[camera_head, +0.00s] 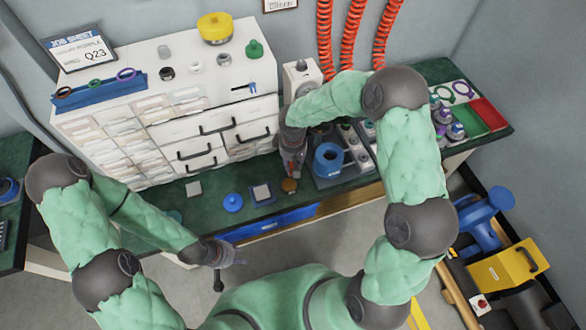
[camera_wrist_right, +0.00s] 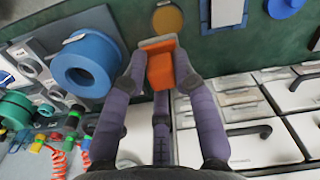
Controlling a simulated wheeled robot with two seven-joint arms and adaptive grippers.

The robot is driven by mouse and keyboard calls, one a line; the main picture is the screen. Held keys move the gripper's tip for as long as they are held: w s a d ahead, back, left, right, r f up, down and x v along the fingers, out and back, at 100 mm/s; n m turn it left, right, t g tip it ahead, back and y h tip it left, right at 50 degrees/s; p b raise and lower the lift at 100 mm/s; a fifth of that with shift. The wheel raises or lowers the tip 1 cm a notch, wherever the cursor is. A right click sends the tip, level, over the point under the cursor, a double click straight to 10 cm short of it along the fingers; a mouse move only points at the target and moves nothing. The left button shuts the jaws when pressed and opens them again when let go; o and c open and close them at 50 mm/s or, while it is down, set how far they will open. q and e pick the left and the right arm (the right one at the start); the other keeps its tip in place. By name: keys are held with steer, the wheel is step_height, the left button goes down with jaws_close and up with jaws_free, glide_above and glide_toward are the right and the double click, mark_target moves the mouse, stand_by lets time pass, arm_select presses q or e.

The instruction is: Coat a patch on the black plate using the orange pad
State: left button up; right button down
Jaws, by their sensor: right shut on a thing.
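My right gripper (camera_wrist_right: 168,75) is shut on the orange pad (camera_wrist_right: 172,72), which has a pale backing along its far edge. In the head view the right gripper (camera_head: 291,166) is low over the counter's front. A small dark-edged plate with a pale square on top (camera_head: 262,193) lies to its left on the green counter; it also shows in the wrist view (camera_wrist_right: 228,12), apart from the pad. An amber disc (camera_head: 289,186) lies just below the gripper. My left gripper (camera_head: 229,259) hangs in front of the counter; its finger gap is unclear.
A blue ring (camera_head: 328,159) stands right of my right gripper. A blue round piece (camera_head: 232,202) and a grey square (camera_head: 193,188) lie to the left. The white drawer cabinet (camera_head: 180,110) stands close behind. Red and green trays (camera_head: 488,112) sit at the far right.

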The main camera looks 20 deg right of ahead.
steer(key=shift+w+a+f+n+b, duration=0.15)
steer(key=shift+w+f+n+b, duration=0.55)
steer(key=shift+f, duration=1.35)
steer(key=shift+a+f+n+b, duration=0.25)
steer(key=shift+f+b, duration=0.8)
steer(key=shift+f, duration=1.05)
steer(key=shift+w+a+f+n+b, duration=0.1)
steer(key=shift+w+f+n+b, duration=0.6)
steer(key=shift+f, duration=1.35)
steer(key=shift+s+f+b, duration=0.4)
steer(key=shift+f+b, duration=0.2)
steer(key=shift+b, duration=0.1)
step_height(320, 180, up, 7)
steer(key=p, duration=0.4)
steer(key=shift+p, duration=0.4)
steer(key=shift+r, duration=0.15)
